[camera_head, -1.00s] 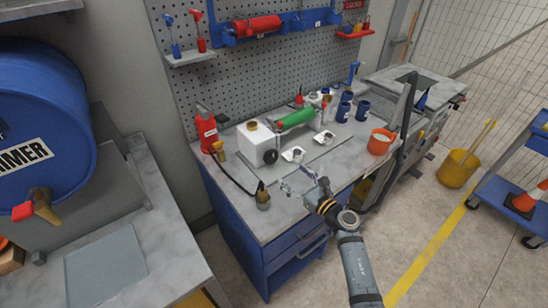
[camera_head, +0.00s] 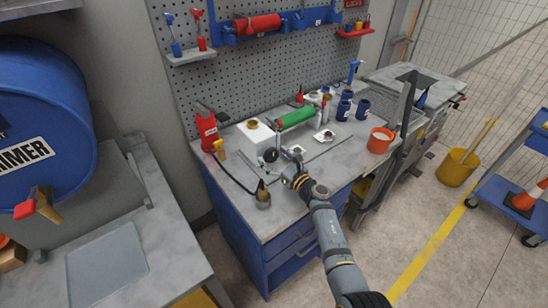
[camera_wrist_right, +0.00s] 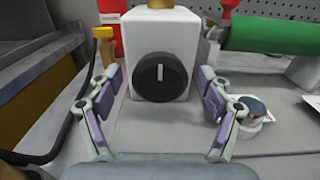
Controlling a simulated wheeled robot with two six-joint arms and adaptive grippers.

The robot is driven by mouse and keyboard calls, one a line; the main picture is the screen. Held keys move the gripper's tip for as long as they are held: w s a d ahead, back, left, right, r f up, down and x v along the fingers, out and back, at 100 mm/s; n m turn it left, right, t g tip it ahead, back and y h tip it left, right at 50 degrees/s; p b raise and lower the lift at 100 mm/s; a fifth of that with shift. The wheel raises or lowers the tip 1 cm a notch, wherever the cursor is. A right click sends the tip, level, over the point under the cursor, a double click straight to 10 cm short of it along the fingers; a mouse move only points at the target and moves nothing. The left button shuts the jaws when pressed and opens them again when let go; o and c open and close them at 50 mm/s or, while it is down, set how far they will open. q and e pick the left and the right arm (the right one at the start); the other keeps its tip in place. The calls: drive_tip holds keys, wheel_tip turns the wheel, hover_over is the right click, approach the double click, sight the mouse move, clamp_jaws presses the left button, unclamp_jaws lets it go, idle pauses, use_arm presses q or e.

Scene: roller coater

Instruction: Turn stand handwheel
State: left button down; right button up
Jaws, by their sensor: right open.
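The black round handwheel (camera_wrist_right: 159,77) with a pale index mark sits on the front face of a white block-like stand (camera_wrist_right: 180,32). In the head view the handwheel (camera_head: 270,155) shows at the front of the white stand (camera_head: 250,132). My right gripper (camera_head: 284,163) is open in front of it on the bench. In the right wrist view the two fingers of my right gripper (camera_wrist_right: 157,92) are spread to either side of the handwheel and appear apart from it. The index mark stands about vertical. My left gripper is not in view.
A green roller (camera_head: 296,116) lies to the right of the stand. A red bottle (camera_head: 207,128) and a yellow-handled item (camera_wrist_right: 102,45) stand to its left. A small white dish (camera_wrist_right: 250,117) is right of my fingers. An orange bucket (camera_head: 381,140) stands farther right.

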drive_tip(key=c, duration=1.1)
drive_tip(key=shift+m, duration=0.3)
drive_tip(key=shift+c, duration=0.3)
drive_tip(key=m+p, duration=0.1)
drive_tip(key=m, duration=0.2)
drive_tip(key=shift+d, duration=0.1)
drive_tip(key=shift+w+m+p, duration=0.1)
drive_tip(key=shift+m+p, duration=0.3)
drive_tip(key=shift+m, duration=1.2)
drive_tip(key=o, duration=1.2)
drive_tip(key=shift+c, duration=0.2)
